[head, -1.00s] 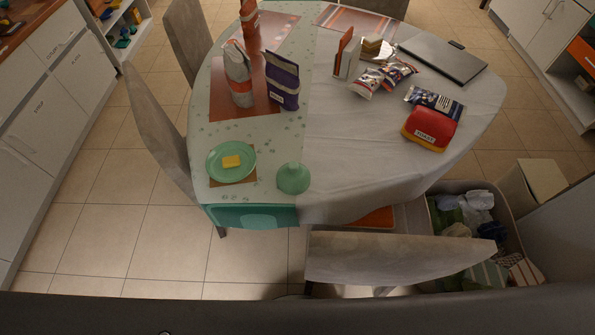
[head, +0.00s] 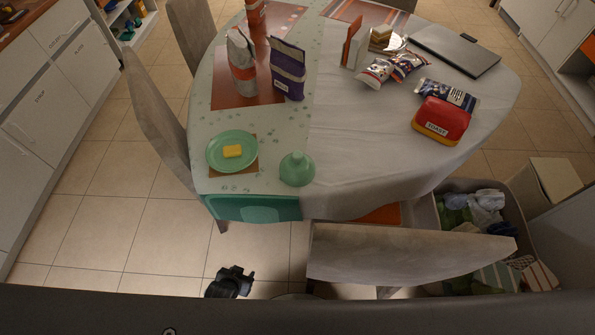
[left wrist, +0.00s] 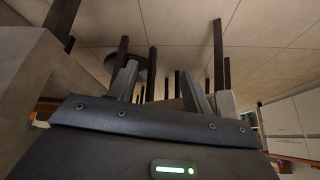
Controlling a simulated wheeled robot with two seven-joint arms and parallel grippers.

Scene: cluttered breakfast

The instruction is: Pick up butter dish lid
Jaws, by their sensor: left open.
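The butter dish lid is a green dome (head: 297,168) with a knob on top. It stands on the near edge of the table, to the right of the green butter dish plate (head: 215,143), apart from it. A yellow block of butter (head: 232,151) lies uncovered on that plate. My left gripper (head: 230,283) shows dark at the bottom of the head view, over the floor and well short of the table. In the left wrist view its two fingers (left wrist: 160,85) are spread with nothing between them. The lid does not show clearly there. My right gripper is not in view.
A grey chair (head: 410,257) stands at the near right and another (head: 155,125) at the left. Tablecloth right of the lid is clear.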

